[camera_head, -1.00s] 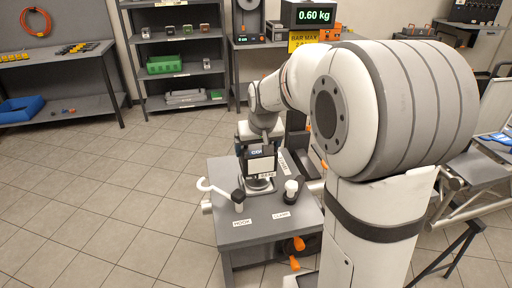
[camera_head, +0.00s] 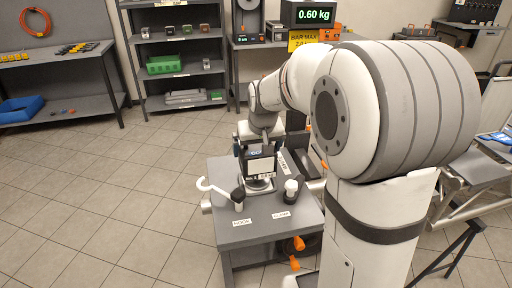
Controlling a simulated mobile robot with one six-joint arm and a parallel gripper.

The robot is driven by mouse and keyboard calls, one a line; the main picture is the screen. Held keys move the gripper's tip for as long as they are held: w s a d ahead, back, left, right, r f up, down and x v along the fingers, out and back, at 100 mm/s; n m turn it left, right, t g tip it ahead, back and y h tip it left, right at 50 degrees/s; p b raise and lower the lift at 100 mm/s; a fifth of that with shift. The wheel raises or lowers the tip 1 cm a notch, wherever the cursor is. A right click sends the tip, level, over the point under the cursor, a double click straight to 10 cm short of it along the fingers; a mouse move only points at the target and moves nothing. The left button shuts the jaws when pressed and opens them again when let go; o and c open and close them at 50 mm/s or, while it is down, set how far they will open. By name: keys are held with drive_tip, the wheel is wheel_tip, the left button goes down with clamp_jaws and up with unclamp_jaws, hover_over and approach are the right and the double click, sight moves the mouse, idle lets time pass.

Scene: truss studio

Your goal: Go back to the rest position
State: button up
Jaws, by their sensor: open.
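My gripper (camera_head: 259,160) is at the end of my arm, over the small grey table (camera_head: 236,240). It is open, though its fingers are small and partly hidden in this view. Below it a dark object with a pale face (camera_head: 260,172) stands on a round base on the table. I cannot tell whether the gripper touches it. My arm reaches from the right, its elbow large in front of the camera.
A white hook (camera_head: 212,187) and a clamp piece (camera_head: 291,190) stand on the table behind labels. Shelves (camera_head: 175,75) and benches line the back wall. A folding stand (camera_head: 470,185) is at right. The tiled floor at left is clear.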

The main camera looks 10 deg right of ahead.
drive_tip(key=v, duration=0.7)
drive_tip(key=shift+s+r, duration=0.1)
drive_tip(key=shift+r, duration=0.1)
drive_tip(key=shift+s, duration=0.35)
drive_tip(key=s+f+g, duration=0.1)
drive_tip(key=s+f, duration=0.3)
drive_tip(key=s, duration=0.7)
drive_tip(key=s+f, duration=0.4)
drive_tip(key=s, duration=0.8)
drive_tip(key=shift+a+g, duration=0.15)
drive_tip(key=shift+g, duration=0.25)
drive_tip(key=shift+f, duration=0.1)
